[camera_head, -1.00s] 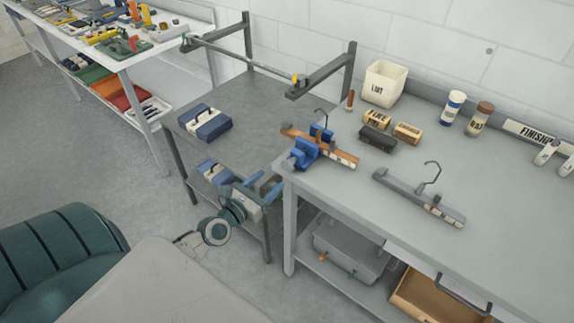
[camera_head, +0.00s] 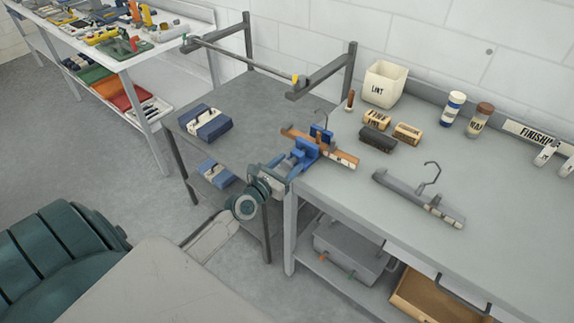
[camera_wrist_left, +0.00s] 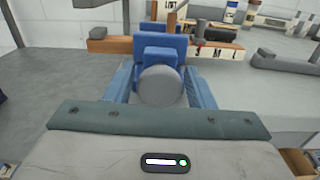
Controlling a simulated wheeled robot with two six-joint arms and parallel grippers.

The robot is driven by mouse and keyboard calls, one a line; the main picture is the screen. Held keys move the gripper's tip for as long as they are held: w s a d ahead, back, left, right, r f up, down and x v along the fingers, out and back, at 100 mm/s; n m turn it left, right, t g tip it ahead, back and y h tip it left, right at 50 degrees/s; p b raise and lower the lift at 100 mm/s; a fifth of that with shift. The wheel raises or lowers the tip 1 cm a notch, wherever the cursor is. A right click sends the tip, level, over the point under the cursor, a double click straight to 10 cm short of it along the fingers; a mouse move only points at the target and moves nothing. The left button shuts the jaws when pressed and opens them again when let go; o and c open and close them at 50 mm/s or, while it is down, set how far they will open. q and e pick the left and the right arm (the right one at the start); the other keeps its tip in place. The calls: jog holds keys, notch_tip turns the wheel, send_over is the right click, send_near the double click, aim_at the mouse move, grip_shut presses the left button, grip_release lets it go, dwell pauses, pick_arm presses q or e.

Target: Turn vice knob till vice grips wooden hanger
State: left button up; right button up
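The blue vice (camera_head: 308,152) is at the left corner of the right-hand bench. The wooden hanger (camera_head: 343,158) lies across it at the jaws, its metal hook up. In the left wrist view the hanger (camera_wrist_left: 112,45) passes behind the blue vice block (camera_wrist_left: 158,50). The round grey vice knob (camera_wrist_left: 160,87) faces me there. My left gripper (camera_head: 284,170) is at the knob side of the vice. Its blue fingers (camera_wrist_left: 160,92) are apart, one on each side of the knob; firm contact cannot be seen. My right gripper is not in view.
A grey hanger (camera_head: 420,198) lies on the bench (camera_head: 480,195). A white lint bin (camera_head: 384,84), small boxes (camera_head: 377,138) and jars (camera_head: 452,107) stand behind. A lower grey table (camera_head: 245,105) with a rail adjoins on the left. The bench edge is close below my arm.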

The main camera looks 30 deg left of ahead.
pick_arm(q)
jog(key=c, duration=0.6)
jog(key=shift+m, duration=0.3)
